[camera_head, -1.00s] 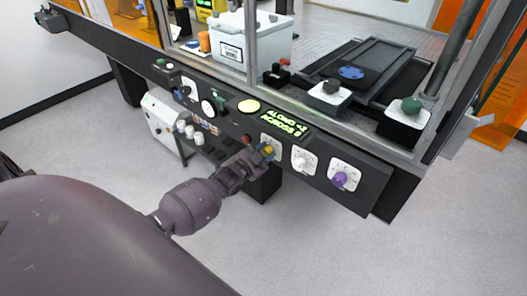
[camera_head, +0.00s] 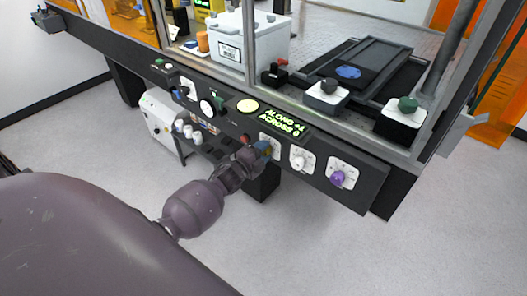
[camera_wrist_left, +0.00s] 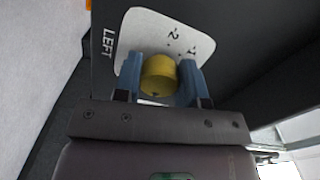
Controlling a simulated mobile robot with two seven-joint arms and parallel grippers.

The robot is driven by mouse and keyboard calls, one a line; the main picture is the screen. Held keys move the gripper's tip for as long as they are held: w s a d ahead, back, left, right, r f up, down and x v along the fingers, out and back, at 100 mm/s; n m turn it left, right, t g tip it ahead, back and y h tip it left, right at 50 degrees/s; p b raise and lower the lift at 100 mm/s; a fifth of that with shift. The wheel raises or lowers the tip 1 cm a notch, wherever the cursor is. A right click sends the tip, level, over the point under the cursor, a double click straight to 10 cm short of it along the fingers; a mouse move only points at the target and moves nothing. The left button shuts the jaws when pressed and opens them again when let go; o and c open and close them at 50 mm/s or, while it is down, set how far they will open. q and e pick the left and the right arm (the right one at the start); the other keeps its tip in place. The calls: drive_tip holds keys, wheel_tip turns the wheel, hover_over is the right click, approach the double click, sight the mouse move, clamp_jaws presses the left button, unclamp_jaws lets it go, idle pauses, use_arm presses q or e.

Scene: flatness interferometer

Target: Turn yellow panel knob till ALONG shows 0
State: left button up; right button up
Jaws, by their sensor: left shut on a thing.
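The yellow knob (camera_wrist_left: 158,75) sits on a white plate (camera_wrist_left: 150,35) with a scale, beside the word LEFT in the left wrist view. My left gripper (camera_wrist_left: 160,82) is shut on the knob, one blue finger on each side of it. In the head view my left gripper (camera_head: 262,150) reaches the front panel and hides most of the knob. The green display (camera_head: 283,122) above it shows ALONG with a plus value, perhaps +6, the digit being small and blurred, and ACROSS with what looks like 0. My right gripper is not in view.
On the panel (camera_head: 318,172), a white knob (camera_head: 298,161) and a purple knob (camera_head: 338,178) are to the right of my gripper. Window posts and a glazed enclosure stand behind the panel.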

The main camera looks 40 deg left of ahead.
use_arm(q)
drive_tip(key=shift+m, duration=0.3)
idle(0.4)
drive_tip(key=o, duration=0.9)
drive_tip(key=s, duration=0.7)
drive_tip(key=s+a+p, duration=0.1)
drive_tip(key=s, duration=0.2)
drive_tip(key=shift+s+r, duration=0.1)
drive_tip(key=shift+s, duration=0.3)
